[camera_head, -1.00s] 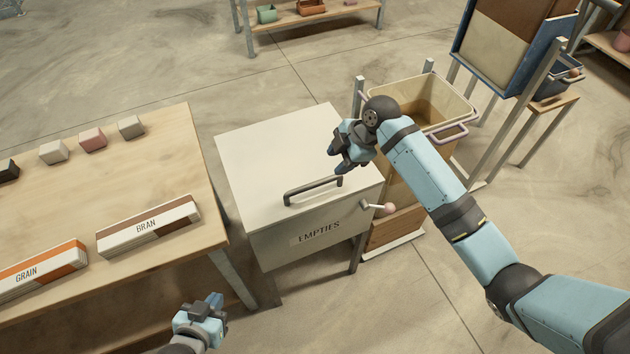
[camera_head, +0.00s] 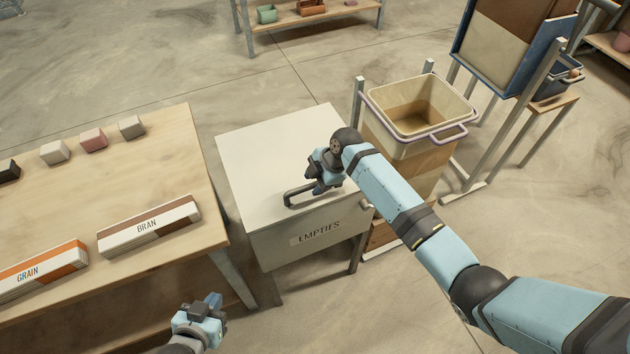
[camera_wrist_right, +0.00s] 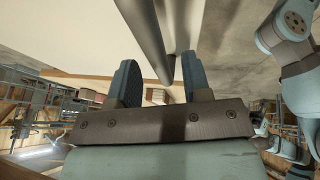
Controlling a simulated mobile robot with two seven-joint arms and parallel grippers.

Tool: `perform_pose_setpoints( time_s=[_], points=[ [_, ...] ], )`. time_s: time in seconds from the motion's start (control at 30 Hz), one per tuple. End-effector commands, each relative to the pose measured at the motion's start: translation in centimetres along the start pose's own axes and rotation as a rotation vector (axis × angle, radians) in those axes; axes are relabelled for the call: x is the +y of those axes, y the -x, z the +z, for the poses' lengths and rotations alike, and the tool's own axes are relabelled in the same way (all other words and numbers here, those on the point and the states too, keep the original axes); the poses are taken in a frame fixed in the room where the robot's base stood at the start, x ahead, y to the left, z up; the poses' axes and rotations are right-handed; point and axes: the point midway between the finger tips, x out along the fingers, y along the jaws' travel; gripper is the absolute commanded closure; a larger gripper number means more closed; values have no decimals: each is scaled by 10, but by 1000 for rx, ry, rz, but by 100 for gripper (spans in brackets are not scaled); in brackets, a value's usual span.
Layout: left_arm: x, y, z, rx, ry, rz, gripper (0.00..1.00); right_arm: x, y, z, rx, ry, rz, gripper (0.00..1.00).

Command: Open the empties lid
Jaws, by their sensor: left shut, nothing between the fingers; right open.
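The empties box is pale and boxy, with a flat closed lid (camera_head: 268,143) and an "EMPTIES" label (camera_head: 319,232) on its front. A dark bar handle (camera_head: 297,197) lies along the lid's front part. My right gripper (camera_head: 318,190) is at the right part of the handle and hides that end. In the right wrist view its two fingers (camera_wrist_right: 160,85) are apart, with the grey handle bar (camera_wrist_right: 150,35) running ahead of and partly between them. Whether they touch the bar is unclear. My left gripper (camera_head: 212,303) is shut and empty, low and in front of the box.
A wooden table (camera_head: 150,165) with grain and bran boxes (camera_head: 148,226) and small blocks stands left of the box. A tan bin (camera_head: 420,105) in a frame stands close on the right. A blue-framed board (camera_head: 505,45) is behind it. Open floor lies behind the box.

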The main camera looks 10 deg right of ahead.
Motion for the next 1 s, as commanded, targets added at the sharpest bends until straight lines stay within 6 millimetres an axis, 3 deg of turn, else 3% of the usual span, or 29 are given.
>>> perform_pose_setpoints(
  time_s=[0.37, 0.57, 0.83, 1.0],
  points=[
    [0, 0, -1, 1, 0, 0, 100, 0, -6, 0, 0, 0, 1, 56],
    [0, 0, -2, 3, 0, 1, 100, 0, -6, 0, 0, 0, 1, 100],
    [1, 2, -6, 5, 0, 1, 100, 3, 0, -2, 0, -3, -8, 100],
    [1, 10, -19, 5, 0, 1, 100, 13, 20, -11, -1, -23, -56, 100]
  ],
)
